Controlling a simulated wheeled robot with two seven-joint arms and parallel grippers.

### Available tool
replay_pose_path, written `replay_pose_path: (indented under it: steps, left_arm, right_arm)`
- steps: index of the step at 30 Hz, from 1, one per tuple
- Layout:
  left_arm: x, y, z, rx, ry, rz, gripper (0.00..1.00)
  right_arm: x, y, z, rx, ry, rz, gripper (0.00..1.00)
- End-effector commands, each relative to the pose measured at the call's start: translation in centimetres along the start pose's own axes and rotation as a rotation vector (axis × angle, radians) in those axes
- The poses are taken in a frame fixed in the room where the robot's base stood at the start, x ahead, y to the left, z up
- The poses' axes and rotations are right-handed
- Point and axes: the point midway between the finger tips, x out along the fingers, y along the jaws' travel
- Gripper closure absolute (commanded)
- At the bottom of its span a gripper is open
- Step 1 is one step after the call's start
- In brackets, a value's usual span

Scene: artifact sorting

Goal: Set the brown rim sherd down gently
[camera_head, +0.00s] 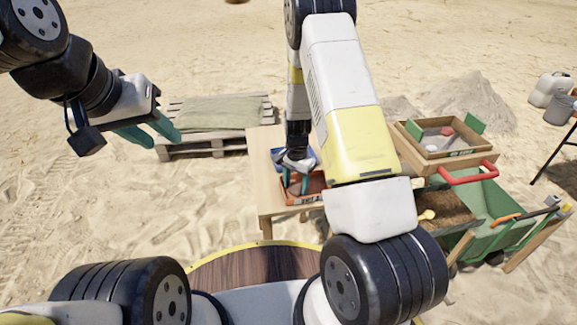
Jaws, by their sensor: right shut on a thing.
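My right gripper (294,184) points down with its teal fingers over the orange-red tray (312,198) on the wooden table (262,160). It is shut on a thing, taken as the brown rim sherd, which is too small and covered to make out. I cannot tell whether the sherd touches the tray floor. A blue tray (308,157) lies just behind, partly hidden by my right arm. My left gripper (150,133) is open and empty, its teal fingers apart above the sand at the left.
At right, a wooden sieve box (428,145) with green handles holds small pieces. Sand is open at left.

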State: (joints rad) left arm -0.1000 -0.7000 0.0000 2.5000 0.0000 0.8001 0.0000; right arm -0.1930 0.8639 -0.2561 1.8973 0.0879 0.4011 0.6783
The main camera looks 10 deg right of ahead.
Motion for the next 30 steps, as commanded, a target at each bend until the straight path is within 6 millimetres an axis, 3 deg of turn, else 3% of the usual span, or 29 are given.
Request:
replay_pose_path:
  steps: [2, 3, 13, 17, 30]
  left_arm:
    - [0.0, 0.0, 0.0, 0.0, 0.0, 0.0, 0.64]
    - [0.0, 0.0, 0.0, 0.0, 0.0, 0.0, 0.64]
    - [0.0, 0.0, 0.0, 0.0, 0.0, 0.0, 0.64]
    - [0.0, 0.0, 0.0, 0.0, 0.0, 0.0, 0.64]
    - [0.0, 0.0, 0.0, 0.0, 0.0, 0.0, 0.64]
  right_arm:
    - [0.3, 0.0, 0.0, 0.0, -0.001, 0.001, 0.87]
    - [0.2, 0.0, 0.0, 0.0, 0.0, 0.001, 0.39]
    - [0.1, 0.0, 0.0, 0.0, 0.0, 0.0, 0.38]
    - [-1.0, 0.0, 0.0, -0.001, 0.001, -0.001, 0.38]
    - [-9.8, -0.1, 0.0, -0.001, 0.002, -0.002, 0.38]
